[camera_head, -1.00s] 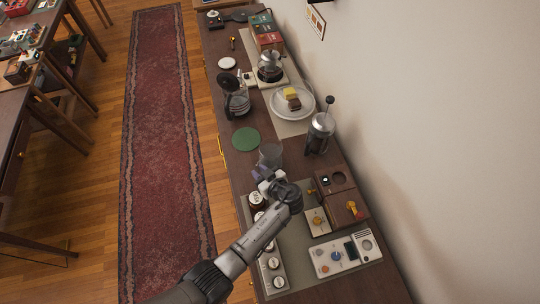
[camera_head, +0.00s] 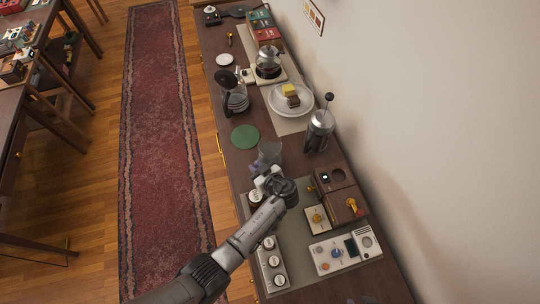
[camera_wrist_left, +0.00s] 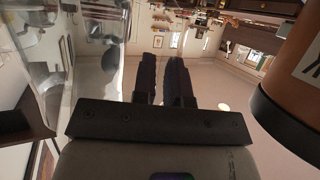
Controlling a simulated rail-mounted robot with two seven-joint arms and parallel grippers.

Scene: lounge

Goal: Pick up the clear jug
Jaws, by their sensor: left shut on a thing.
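The clear jug (camera_head: 270,152) stands on the dark wooden counter just beyond my left gripper in the head view. Its clear wall (camera_wrist_left: 92,60) fills the left of the left wrist view, close beside the fingers. My left gripper (camera_head: 258,173) is at the jug's near side. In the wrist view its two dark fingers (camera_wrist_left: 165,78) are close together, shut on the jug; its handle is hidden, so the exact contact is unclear. My right gripper is not in view.
A French press (camera_head: 319,132), a wooden grinder box (camera_head: 343,196) and a control panel (camera_head: 345,253) are nearby. A green disc (camera_head: 245,137) lies beyond the jug.

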